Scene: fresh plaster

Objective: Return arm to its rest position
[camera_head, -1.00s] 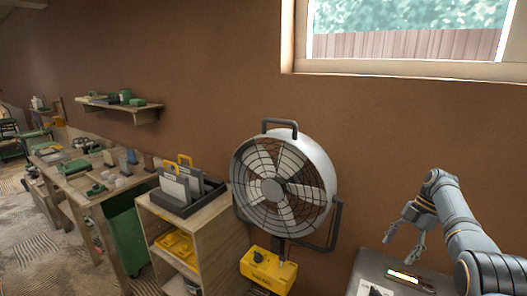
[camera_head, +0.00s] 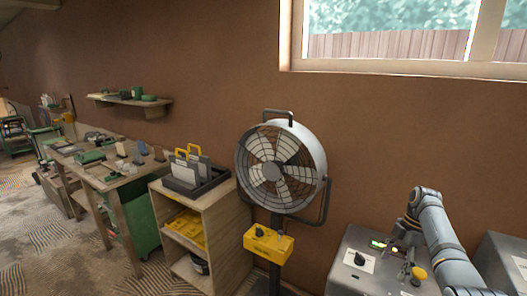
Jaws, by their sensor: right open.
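My right arm comes in from the lower right, grey and bent at the wrist. Its gripper (camera_head: 402,258) points down, open, with nothing seen between the fingers. It shows in front of a grey control box (camera_head: 340,283) at the lower right; I cannot tell whether it touches the box. The box has a lit display (camera_head: 378,245), a white label (camera_head: 361,260) and a yellow button (camera_head: 419,273) just right of the fingers. My left gripper is not in view.
A round fan (camera_head: 281,168) with a yellow switch box (camera_head: 268,244) stands left of the control box. A wooden shelf unit (camera_head: 211,220) and a workbench (camera_head: 117,184) line the wall farther left. Another grey box (camera_head: 498,262) stands at the right. Floor at lower left is open.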

